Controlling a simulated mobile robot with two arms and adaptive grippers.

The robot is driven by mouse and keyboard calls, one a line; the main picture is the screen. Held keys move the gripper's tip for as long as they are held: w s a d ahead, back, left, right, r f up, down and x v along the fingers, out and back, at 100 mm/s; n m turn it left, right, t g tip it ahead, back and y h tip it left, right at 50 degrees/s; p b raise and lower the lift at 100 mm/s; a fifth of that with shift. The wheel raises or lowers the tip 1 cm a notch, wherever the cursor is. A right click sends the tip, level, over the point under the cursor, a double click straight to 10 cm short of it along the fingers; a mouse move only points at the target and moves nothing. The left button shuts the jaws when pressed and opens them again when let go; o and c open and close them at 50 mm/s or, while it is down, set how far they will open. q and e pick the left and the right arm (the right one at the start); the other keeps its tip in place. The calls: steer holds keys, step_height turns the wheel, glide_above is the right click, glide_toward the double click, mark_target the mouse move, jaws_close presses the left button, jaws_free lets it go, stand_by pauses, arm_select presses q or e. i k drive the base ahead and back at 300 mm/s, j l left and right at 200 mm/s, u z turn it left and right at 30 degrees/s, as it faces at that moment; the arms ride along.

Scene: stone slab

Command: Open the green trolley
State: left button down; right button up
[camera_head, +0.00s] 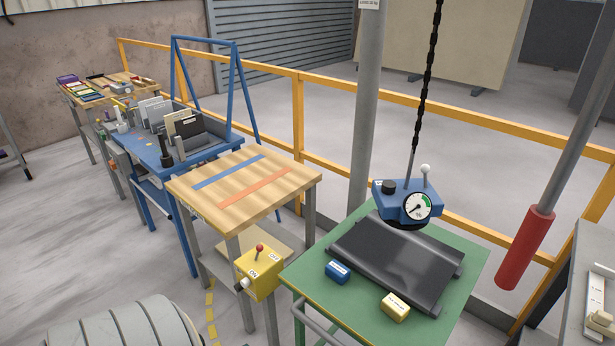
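The green trolley (308,276) stands at the lower right, seen from above. Its flat green top carries a dark grey, sheet-like piece (395,262) with a rolled or raised edge. A small blue block (338,271) and a small yellow block (395,307) lie in front of that piece. A grey tubular handle (318,322) shows at the trolley's front left side. The front and lower parts of the trolley are mostly cut off by the picture's bottom edge, so I cannot tell whether anything on it is open. Neither of my grippers shows.
A blue lifting device with a gauge (405,204) hangs on a chain above the trolley. A yellow switch box (259,272) with a red-knobbed lever stands at its left, by a wooden-topped table (250,183). A red-ended bar (525,248) is at right. Yellow railing (298,105) runs behind.

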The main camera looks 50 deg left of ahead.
mark_target(354, 306)
steer(key=u, duration=1.2)
